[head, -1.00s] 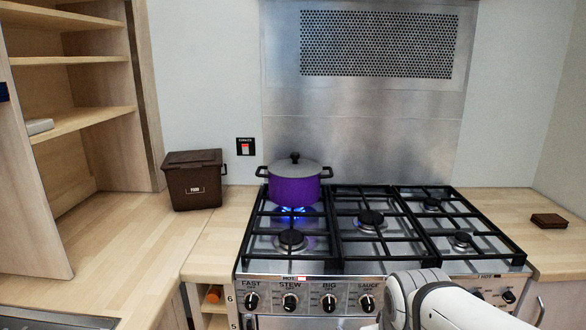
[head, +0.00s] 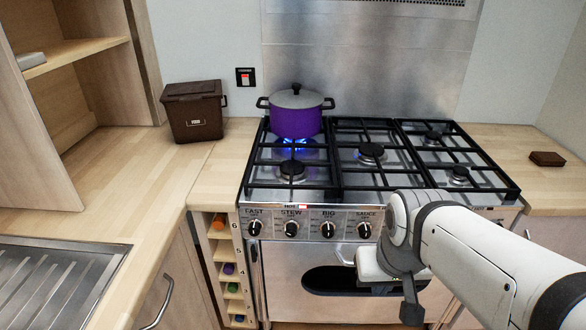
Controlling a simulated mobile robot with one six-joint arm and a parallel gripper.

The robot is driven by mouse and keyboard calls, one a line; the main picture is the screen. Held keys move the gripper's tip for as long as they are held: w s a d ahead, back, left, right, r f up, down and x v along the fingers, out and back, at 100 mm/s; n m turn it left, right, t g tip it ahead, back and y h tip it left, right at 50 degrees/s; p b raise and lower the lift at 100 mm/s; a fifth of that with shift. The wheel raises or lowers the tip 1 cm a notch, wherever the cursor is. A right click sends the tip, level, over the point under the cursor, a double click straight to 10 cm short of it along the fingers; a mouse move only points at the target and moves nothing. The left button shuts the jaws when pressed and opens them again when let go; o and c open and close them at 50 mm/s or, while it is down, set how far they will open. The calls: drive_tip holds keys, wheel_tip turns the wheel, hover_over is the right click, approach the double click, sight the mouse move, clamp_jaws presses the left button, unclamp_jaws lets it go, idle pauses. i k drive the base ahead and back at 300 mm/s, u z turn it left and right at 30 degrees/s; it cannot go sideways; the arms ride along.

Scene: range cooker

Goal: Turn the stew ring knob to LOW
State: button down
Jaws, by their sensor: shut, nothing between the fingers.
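The stew ring knob (head: 291,229) is the second black knob from the left on the cooker's front panel, under the label STEW. It has a pale pointer mark, but its exact setting is too small to read. A purple pot (head: 296,120) with a grey lid stands on the back left ring, with a blue flame (head: 294,143) beneath it. My gripper (head: 411,312) hangs in front of the oven door, to the right of the stew knob and lower in the picture, clear of it. Its dark fingers are shut and empty.
Other knobs flank it: FAST (head: 254,228), BIG (head: 328,230) and SAUCE (head: 364,230). The oven door (head: 285,275) is below. A brown lidded bin (head: 193,112) stands on the left worktop (head: 130,180). A narrow rack (head: 228,254) adjoins the cooker. Space before the stew knob is clear.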

sight(293, 225)
drive_tip(key=z, duration=0.05)
drive_tip(key=k, duration=1.05)
drive_tip(key=u, duration=1.6)
drive_tip(key=i, duration=0.6)
drive_tip(key=z, duration=1)
drive_tip(key=i, duration=0.5)
drive_tip(key=z, duration=0.05)
